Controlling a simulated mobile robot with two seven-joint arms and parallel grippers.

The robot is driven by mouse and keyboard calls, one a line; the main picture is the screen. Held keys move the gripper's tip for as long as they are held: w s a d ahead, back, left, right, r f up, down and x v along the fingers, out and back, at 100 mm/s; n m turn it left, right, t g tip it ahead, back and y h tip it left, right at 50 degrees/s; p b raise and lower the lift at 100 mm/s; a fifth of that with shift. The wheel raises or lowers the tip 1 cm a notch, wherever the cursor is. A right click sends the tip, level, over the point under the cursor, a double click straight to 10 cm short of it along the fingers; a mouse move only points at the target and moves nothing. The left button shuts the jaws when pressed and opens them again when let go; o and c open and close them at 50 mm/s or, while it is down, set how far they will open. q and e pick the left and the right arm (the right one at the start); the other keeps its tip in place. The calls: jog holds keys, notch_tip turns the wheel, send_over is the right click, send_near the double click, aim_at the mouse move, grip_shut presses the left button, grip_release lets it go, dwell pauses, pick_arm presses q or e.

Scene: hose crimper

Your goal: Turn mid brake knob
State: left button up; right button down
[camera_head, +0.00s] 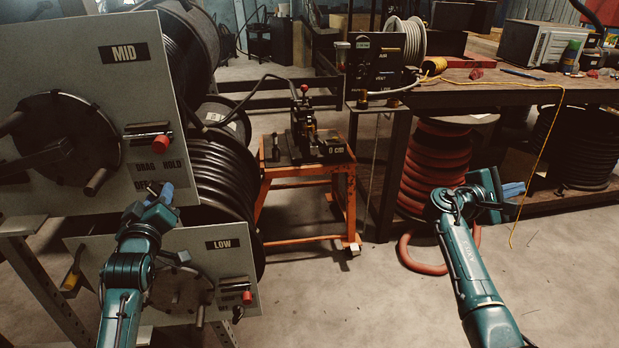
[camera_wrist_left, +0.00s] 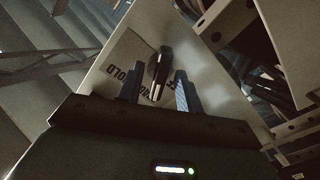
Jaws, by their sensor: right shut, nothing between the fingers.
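My left gripper (camera_head: 160,193) is just below that lettering in the head view, fingers pointing at the panel. In the left wrist view my left gripper (camera_wrist_left: 158,88) is open, and the dark knob (camera_wrist_left: 160,72) shows in line with the gap between its fingers, with clear space on both sides. I cannot tell how deep it sits. My right gripper (camera_head: 510,190) is shut and empty, off to the right.
The LOW panel (camera_head: 235,265) with its own red-ended lever (camera_head: 246,297) is below. A crank wheel (camera_head: 65,150) is on the MID panel's left. Black hose reels (camera_head: 222,170) are behind. An orange cart (camera_head: 305,172) and a workbench (camera_head: 470,92) stand beyond open floor.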

pick_arm(q)
grip_shut()
dwell(0.3)
jog(key=shift+r+m+p, duration=0.15)
jog(key=shift+m+p, duration=1)
jog(key=shift+m, duration=0.35)
jog(key=m+p, duration=0.1)
jog(key=m, duration=0.1)
jog(key=shift+m+p, duration=1.35)
jog(key=shift+m, duration=2.15)
